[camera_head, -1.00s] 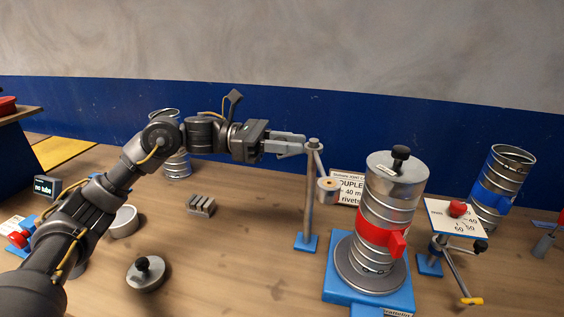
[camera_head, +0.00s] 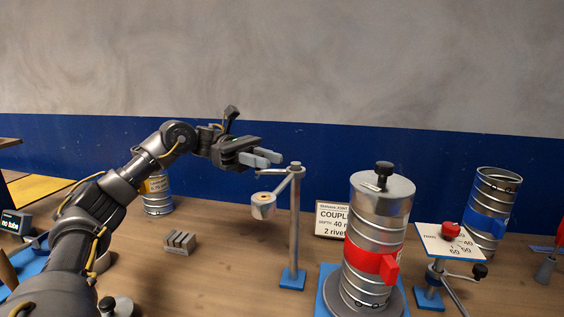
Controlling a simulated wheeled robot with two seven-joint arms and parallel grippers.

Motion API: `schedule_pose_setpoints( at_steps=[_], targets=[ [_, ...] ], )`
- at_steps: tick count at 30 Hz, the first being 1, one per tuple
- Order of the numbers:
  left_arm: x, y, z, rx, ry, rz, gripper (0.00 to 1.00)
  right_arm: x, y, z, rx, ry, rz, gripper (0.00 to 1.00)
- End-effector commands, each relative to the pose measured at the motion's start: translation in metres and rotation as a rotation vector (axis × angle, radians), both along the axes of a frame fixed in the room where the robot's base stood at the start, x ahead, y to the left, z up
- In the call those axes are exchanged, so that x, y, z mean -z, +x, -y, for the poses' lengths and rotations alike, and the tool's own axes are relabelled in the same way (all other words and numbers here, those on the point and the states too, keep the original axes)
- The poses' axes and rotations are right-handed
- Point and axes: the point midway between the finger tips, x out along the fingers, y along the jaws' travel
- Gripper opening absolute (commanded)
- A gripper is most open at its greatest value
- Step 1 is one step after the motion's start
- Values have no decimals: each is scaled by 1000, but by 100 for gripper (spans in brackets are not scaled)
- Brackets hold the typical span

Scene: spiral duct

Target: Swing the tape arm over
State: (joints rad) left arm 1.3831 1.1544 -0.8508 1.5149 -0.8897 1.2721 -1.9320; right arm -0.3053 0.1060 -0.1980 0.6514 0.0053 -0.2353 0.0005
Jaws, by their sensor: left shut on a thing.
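The tape arm (camera_head: 284,183) is a grey bar at the top of a thin post (camera_head: 294,232) on a small blue base. It points left and towards me from the post, with a white tape roll (camera_head: 262,206) hanging at its end. My left gripper (camera_head: 265,158) is shut on the tape arm, just left of the post top; its fingers partly hide the contact. A silver spiral duct (camera_head: 376,222) with a red band and a black knob on top stands upright to the right of the post. My right gripper is out of view.
A coupler sign (camera_head: 332,219) stands behind the post. A tilted white panel with a red knob (camera_head: 450,231) and a blue-banded duct (camera_head: 490,215) are at right. A slotted grey block (camera_head: 179,243) lies left on the wooden table, with bare table between.

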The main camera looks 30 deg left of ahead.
Motion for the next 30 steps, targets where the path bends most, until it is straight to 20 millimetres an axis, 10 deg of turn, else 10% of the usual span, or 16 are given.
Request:
schedule_pose_setpoints(
  at_steps=[12,13,18,30],
  targets=[
    [0,-1,-2,3,0,0,0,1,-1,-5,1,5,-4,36],
    [0,-1,-2,3,0,0,26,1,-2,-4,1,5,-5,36],
    [0,0,-1,5,0,0,47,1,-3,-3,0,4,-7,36],
    [0,0,-6,5,1,0,47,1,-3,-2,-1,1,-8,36]
  ],
)
